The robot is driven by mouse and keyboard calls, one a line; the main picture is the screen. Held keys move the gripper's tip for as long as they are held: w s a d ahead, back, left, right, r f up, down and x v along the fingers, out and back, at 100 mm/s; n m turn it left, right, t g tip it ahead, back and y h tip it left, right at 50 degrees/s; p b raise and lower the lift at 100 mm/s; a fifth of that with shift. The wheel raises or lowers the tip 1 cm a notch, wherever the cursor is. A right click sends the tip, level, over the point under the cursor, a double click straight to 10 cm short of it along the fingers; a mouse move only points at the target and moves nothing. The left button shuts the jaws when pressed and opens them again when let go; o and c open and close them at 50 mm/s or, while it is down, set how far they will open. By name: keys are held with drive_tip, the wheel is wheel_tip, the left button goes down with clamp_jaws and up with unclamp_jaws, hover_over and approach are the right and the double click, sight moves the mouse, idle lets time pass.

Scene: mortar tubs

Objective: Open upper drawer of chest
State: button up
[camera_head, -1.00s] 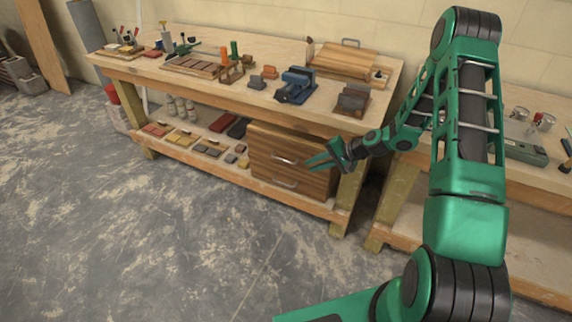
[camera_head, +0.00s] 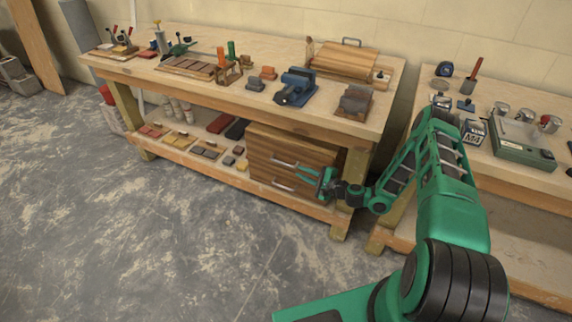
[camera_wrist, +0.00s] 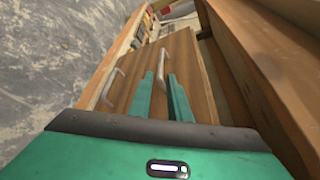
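The wooden chest (camera_head: 262,148) stands on the lower shelf of the workbench, its front facing out. It has two metal bar handles, the upper drawer handle (camera_head: 285,162) and the lower drawer handle (camera_head: 283,187). Both drawers look shut. My gripper (camera_head: 301,172) is open, with its green fingers pointing at the chest front near the upper handle. In the wrist view, the upper handle (camera_wrist: 162,62) lies ahead of and partly between my fingertips (camera_wrist: 160,80); I cannot tell whether they touch it. The lower handle (camera_wrist: 111,88) is off to the left there.
The workbench top (camera_head: 225,88) overhangs the chest, and a wooden leg (camera_head: 351,185) stands just right of it. Small blocks (camera_head: 207,150) lie on the shelf left of the chest. A second bench (camera_head: 535,178) is at the right. The floor in front is clear.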

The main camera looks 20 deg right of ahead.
sight(286, 164)
drive_tip(key=x, duration=1)
drive_tip(key=shift+w, duration=0.35)
drive_tip(key=shift+c, duration=0.3)
drive_tip(key=shift+f, duration=0.1)
clamp_jaws()
